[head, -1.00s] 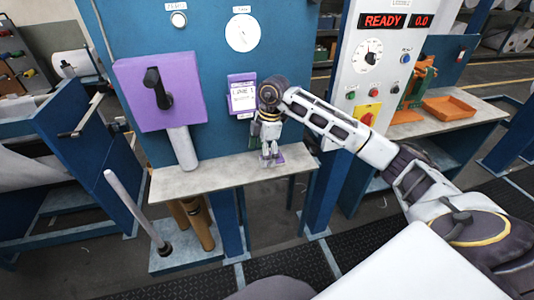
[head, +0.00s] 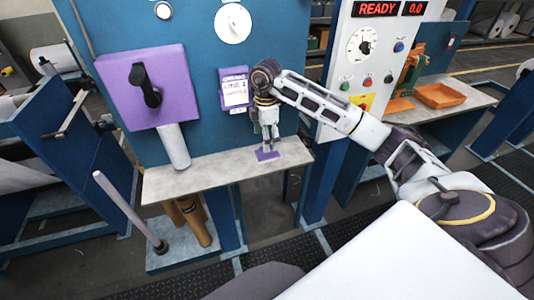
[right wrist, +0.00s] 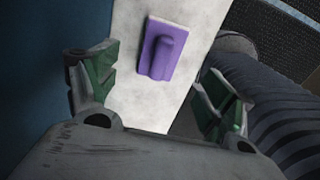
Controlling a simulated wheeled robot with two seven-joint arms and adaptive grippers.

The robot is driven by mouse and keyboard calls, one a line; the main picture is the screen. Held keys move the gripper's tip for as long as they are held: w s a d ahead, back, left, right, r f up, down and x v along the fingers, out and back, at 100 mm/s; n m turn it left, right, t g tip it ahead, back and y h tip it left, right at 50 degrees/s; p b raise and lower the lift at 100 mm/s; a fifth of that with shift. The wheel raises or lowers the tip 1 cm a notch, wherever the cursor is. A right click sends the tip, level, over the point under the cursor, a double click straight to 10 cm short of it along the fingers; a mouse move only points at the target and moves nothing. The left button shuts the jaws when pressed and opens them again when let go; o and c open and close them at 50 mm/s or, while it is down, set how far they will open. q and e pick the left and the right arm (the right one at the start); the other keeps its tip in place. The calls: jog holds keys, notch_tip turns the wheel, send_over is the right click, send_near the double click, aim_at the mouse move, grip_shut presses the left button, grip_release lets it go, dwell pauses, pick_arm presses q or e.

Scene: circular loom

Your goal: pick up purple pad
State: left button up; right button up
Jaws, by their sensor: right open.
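The purple pad (head: 266,155) lies flat on the narrow grey shelf (head: 205,172), below the hanging right gripper (head: 268,146). In the right wrist view the pad (right wrist: 160,49) is a purple rectangle with a raised rounded grip along its middle. There the open fingers of my right gripper (right wrist: 155,93) stand wide apart, one to each side of the pad in the picture. Nothing is between them, and the pad lies beyond their tips, apart from them. My left gripper is not in view.
A purple box with a black handle (head: 147,88) stands out from the blue panel (head: 207,62) behind the shelf, with a pale roll (head: 174,146) under it. A purple-framed card (head: 235,92) hangs beside my right wrist.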

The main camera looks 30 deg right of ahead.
jog(key=shift+f, duration=0.7)
jog(key=shift+f, duration=0.15)
jog(key=shift+d+f+p, duration=0.2)
jog(key=shift+f+p, duration=0.45)
jog(key=shift+f, duration=0.25)
jog(key=shift+f+p, duration=0.4)
jog(key=shift+f, duration=1.15)
jog(key=c, duration=1.1)
